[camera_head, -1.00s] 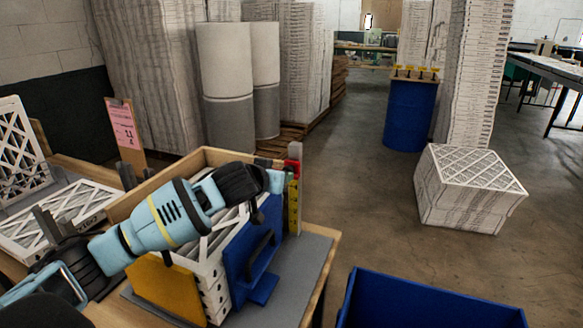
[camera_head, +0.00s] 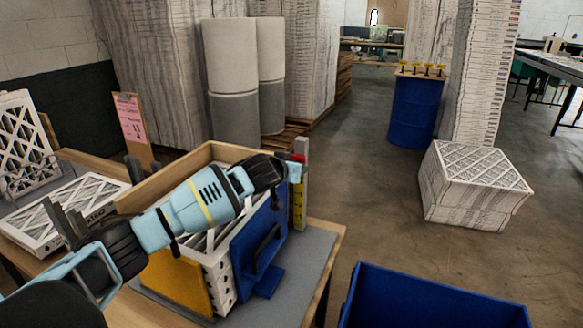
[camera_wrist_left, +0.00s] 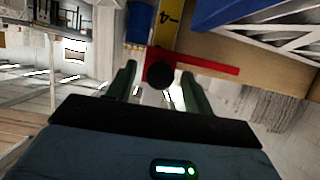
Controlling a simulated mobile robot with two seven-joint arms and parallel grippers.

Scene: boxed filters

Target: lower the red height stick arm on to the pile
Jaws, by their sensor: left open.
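The height stick (camera_head: 299,208) is a yellow ruled strip on a grey post at the box's far right corner. Its red arm (camera_head: 298,158) shows as a small patch near the top, partly hidden by my gripper. In the left wrist view the red arm (camera_wrist_left: 212,66) extends right from a black round knob (camera_wrist_left: 160,75), across the yellow strip (camera_wrist_left: 168,22). My left gripper (camera_head: 295,172) is open, its fingers on either side of the knob; contact cannot be told. The pile of white filters (camera_head: 219,280) stands between a yellow plate and a blue plate, mostly hidden by my arm. My right gripper is out of view.
A wooden board (camera_head: 190,168) backs the pile; the blue plate (camera_head: 262,245) has a handle. A blue bin (camera_head: 430,300) stands at the lower right. White filters (camera_head: 65,215) lie at the left. The floor beyond the table is clear up to a filter stack (camera_head: 475,190).

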